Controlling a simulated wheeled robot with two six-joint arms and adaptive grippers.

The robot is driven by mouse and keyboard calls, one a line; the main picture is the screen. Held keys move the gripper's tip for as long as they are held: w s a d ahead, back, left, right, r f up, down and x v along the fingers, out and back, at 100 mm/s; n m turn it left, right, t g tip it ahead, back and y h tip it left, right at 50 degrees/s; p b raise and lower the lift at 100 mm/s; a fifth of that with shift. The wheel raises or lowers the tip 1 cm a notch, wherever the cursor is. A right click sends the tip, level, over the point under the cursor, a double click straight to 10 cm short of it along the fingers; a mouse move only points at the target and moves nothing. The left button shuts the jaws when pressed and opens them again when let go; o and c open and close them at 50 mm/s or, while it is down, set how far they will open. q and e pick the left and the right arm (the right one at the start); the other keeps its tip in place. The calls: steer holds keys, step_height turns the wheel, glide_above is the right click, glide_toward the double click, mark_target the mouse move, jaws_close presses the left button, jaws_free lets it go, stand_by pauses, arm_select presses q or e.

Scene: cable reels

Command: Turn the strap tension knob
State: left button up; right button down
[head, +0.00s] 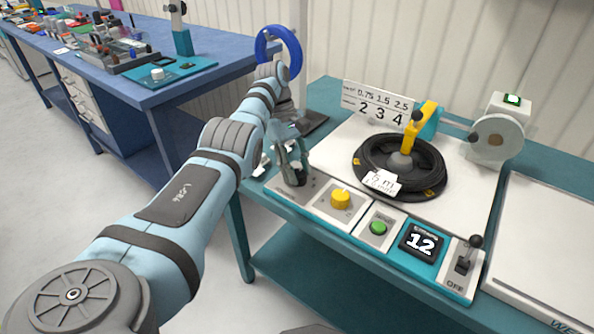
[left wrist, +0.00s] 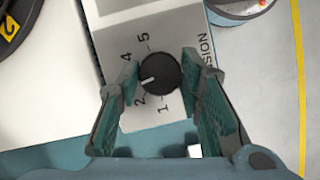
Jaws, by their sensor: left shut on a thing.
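The strap tension knob (left wrist: 160,73) is a round black knob on a white panel in the left wrist view, with a dial of numbers around it. The digits 1, 2, 4 and 5 show; the place between 2 and 4 is covered by a finger. The knob's white mark points left and slightly down, between 2 and 4. My left gripper (left wrist: 161,76) has one finger on each side of the knob and is shut on it. My right gripper is not in view.
A blue bench (head: 215,62) stands left.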

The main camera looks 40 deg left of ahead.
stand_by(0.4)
arm_select(q)
steer(key=o, duration=1.2)
steer(key=shift+c, duration=0.2)
